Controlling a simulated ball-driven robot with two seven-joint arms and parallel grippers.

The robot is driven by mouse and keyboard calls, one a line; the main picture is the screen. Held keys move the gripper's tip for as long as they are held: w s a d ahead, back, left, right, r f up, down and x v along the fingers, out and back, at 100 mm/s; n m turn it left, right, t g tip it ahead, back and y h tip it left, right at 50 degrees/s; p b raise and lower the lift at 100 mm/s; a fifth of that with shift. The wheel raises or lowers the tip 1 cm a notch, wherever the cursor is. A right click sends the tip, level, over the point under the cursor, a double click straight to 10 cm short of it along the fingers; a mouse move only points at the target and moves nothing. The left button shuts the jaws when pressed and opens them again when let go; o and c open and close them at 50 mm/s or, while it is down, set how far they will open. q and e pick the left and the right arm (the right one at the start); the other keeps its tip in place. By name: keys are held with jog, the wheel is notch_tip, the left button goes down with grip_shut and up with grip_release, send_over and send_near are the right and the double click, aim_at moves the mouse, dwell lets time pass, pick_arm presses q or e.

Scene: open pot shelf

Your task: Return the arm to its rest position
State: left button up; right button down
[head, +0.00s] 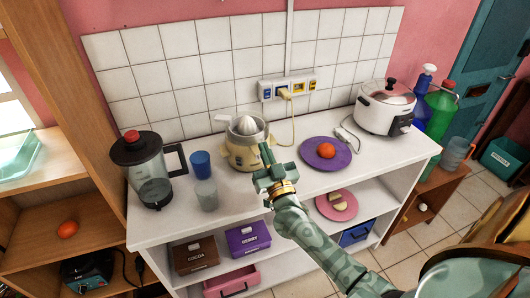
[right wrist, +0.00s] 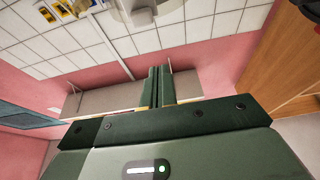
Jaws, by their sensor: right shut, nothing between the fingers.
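My right arm reaches in from the lower right of the head view. Its gripper (head: 268,158) is in front of the juicer (head: 243,150), over the white counter (head: 225,222). The right wrist view shows the two fingers (right wrist: 160,86) together, with nothing between them. From the head view I cannot tell how far above the counter the gripper is. My left gripper does not show in either view.
A blender (head: 150,170), a blue cup (head: 201,163) and a clear cup (head: 206,195) stand left of the gripper. A purple plate (head: 340,161) with an orange fruit (head: 326,151) and a rice cooker (head: 385,107) are to its right. Open shelves lie below.

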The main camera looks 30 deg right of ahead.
jog(key=f+v, duration=0.1)
jog(key=v, duration=0.7)
jog(key=s+a+f+n+g+y, duration=0.15)
jog(key=s+f+g, duration=0.25)
jog(key=f, duration=0.6)
jog(key=s+a+f+n+g+y, duration=0.1)
jog(key=s+a+f+g+y, duration=0.15)
jog(key=f, duration=0.85)
jog(key=s+a+f+n+g+y, duration=0.15)
jog(key=s+f+g, duration=0.3)
jog(key=f, duration=0.55)
jog(key=s+f+g, duration=0.3)
jog(key=s+f, duration=0.2)
jog(key=s, duration=0.5)
jog(key=s+f+n+g, duration=0.1)
jog(key=s+f+g, duration=0.2)
jog(key=s, duration=0.8)
jog(key=s+f+n+g, duration=0.1)
jog(key=s+f+g, duration=0.2)
jog(key=s+f, duration=0.4)
jog(key=s, duration=0.4)
jog(key=shift+s+a+g, duration=0.2)
jog(key=shift+a+g, duration=0.1)
jog(key=shift+h, duration=0.25)
